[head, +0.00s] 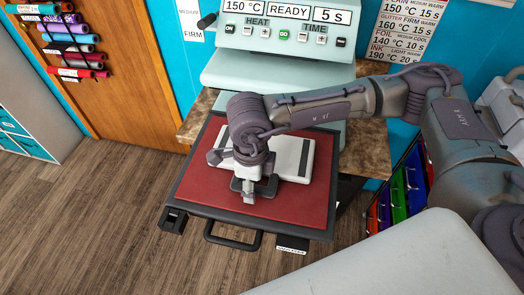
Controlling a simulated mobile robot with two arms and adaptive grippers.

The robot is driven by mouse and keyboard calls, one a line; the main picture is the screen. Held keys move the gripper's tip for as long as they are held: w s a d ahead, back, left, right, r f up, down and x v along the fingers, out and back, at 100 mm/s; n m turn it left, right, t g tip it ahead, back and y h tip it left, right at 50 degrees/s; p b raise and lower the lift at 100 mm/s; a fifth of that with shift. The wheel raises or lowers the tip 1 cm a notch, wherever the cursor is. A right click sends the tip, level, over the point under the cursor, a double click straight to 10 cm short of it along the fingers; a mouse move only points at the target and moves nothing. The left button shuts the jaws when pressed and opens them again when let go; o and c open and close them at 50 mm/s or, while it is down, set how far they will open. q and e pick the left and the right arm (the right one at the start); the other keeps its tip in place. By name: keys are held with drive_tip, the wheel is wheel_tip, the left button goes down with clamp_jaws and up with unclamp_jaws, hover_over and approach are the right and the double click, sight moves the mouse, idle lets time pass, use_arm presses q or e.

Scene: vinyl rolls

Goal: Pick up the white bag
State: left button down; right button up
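A white, flat, folded-looking item (296,157), which I take for the white bag, lies on the red pad (197,187) of the heat press. A dark grey band crosses its right part. My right gripper (249,196) comes in from the right and points down over the pad at the item's left side. The gripper and wrist cover the item's left part. I cannot tell whether the fingers touch it or how far apart they are. My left gripper is not in view.
The heat press (285,38) stands behind the pad on a stone-topped counter (368,155). The pad's tray has a black front handle (233,238). A pale surface (400,262) fills the lower right. Vinyl rolls (68,47) hang at upper left; wooden floor lies open below.

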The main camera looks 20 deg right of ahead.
drive_tip(key=shift+f, duration=0.2)
drive_tip(key=c, duration=1)
clamp_jaws()
drive_tip(key=shift+r, duration=0.2)
